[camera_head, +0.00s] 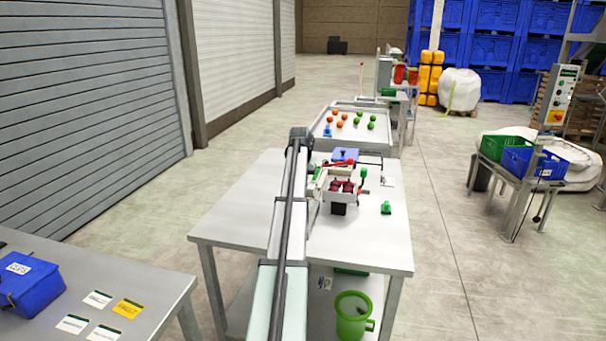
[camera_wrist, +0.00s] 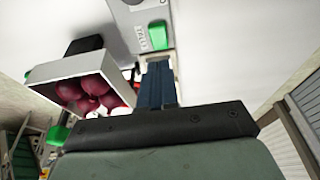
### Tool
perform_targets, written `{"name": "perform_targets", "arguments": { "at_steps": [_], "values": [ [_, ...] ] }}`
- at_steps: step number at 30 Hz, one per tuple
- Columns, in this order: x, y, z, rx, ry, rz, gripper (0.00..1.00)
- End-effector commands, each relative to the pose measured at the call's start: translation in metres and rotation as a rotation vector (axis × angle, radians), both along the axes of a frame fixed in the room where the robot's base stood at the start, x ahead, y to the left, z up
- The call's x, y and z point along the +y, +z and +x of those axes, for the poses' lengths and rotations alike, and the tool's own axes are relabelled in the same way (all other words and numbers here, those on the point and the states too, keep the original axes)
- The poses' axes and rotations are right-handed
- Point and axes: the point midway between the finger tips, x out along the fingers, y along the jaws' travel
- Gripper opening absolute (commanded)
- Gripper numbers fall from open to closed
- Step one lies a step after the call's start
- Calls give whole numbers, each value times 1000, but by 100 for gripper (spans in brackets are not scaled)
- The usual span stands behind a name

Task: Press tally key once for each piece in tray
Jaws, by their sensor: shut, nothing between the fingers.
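A white tray (camera_wrist: 45,73) with several dark red round pieces (camera_wrist: 92,92) is left of my gripper in the wrist view. The tray (camera_head: 338,198) and its pieces (camera_head: 347,187) also show in the head view. My gripper (camera_wrist: 158,66) has its blue fingers shut and empty. A green key (camera_wrist: 157,36) sits beyond the fingertips on a grey plate (camera_wrist: 126,14), beside a small label too blurred to read. The fingertips look apart from the key, but their height over it is unclear. In the head view my arm covers most of that area.
A green piece (camera_head: 386,208) stands on the table (camera_head: 235,215), right of the tray. A red lever (camera_head: 338,163) and a green knob (camera_head: 364,173) are close behind the tray. A bin (camera_head: 375,134) with orange and green balls stands beyond. The table's left side is clear.

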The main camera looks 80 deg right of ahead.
Motion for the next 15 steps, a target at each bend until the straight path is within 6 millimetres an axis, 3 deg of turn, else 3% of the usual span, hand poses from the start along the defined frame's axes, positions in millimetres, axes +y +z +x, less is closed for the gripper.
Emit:
{"name": "perform_targets", "arguments": {
  "at_steps": [9, 15],
  "values": [
    [-6, -46, 0, 0, 0, 0, 0],
    [-6, -58, 0, 0, 0, -1, 0]
  ]
}}
